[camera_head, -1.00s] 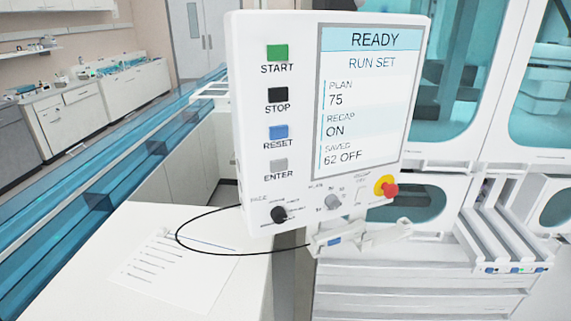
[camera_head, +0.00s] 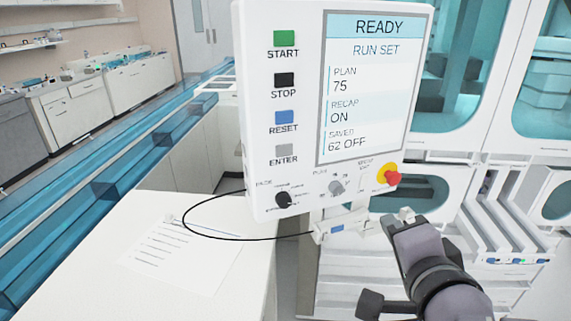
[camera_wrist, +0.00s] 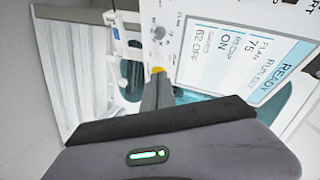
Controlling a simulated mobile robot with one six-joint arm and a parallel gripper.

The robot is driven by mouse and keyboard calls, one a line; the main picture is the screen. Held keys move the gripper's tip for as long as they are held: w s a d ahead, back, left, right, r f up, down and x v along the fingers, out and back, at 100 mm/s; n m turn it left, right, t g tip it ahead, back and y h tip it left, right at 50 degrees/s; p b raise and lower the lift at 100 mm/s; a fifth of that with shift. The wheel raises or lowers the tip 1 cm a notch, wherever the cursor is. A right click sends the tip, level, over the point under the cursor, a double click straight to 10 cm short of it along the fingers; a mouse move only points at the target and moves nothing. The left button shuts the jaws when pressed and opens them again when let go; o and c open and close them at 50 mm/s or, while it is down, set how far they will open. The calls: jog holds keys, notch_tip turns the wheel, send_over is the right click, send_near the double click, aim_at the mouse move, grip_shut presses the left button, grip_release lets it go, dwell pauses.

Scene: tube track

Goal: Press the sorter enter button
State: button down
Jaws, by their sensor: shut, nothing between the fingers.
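The sorter's white control panel (camera_head: 262,105) stands upright in the head view. Its grey ENTER button (camera_head: 284,151) is the lowest in a column under green START (camera_head: 285,38), black STOP (camera_head: 284,80) and blue RESET (camera_head: 284,117). The screen (camera_head: 368,100) reads READY, RUN SET, PLAN 75, RECAP ON, 62 OFF. My gripper (camera_head: 392,222) is shut and empty, below and right of the panel, apart from the ENTER button. In the wrist view the gripper (camera_wrist: 158,76) points toward the panel's lower part, and the screen (camera_wrist: 240,62) appears rotated. I cannot make out the ENTER button there.
A red emergency knob on a yellow base (camera_head: 390,175) and a black dial (camera_head: 283,199) sit low on the panel. A black cable loops over a white counter (camera_head: 120,235) with a paper sheet (camera_head: 185,258). A blue transparent track (camera_head: 100,170) runs along the left.

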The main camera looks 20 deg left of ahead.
jog(key=s+a+r+y, duration=0.1)
jog(key=a+r+y, duration=0.1)
jog(key=a, duration=0.3)
jog(key=s+a+r+y, duration=0.1)
jog(key=a+r+y, duration=0.1)
jog(key=a+y, duration=0.3)
jog(key=shift+s+a+r, duration=0.25)
jog(key=shift+s+a, duration=0.1)
jog(key=shift+a, duration=0.05)
jog(key=shift+w+r, duration=0.1)
send_near(285, 152)
jog(key=x, duration=0.5)
jog(key=shift+w+a, duration=0.6)
jog(key=shift+w, duration=0.05)
